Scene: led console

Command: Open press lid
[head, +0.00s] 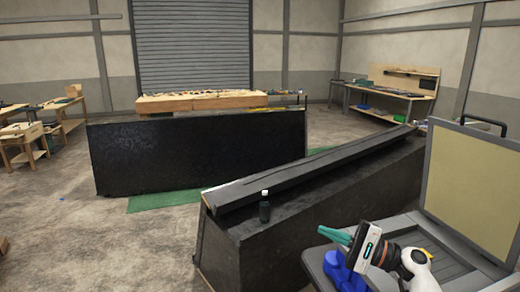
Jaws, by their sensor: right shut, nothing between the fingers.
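The press stands at the lower right. Its lid (468,187), a beige panel in a grey frame with a black handle (485,122) on its top edge, stands raised and leans back a little. The grey press base (462,256) lies below it, partly cut off by the picture edge. My right gripper (336,236) has teal fingers that are shut and empty, pointing left over the base's left side, clear of the lid and handle. My arm hides part of the base. My left gripper is not in view.
A blue object (340,273) sits under my right gripper, partly hidden. A long black bench (300,225) with a small dark bottle (265,207) stands left of the press. Another black counter (197,152) is behind it. Open concrete floor (110,245) lies at left.

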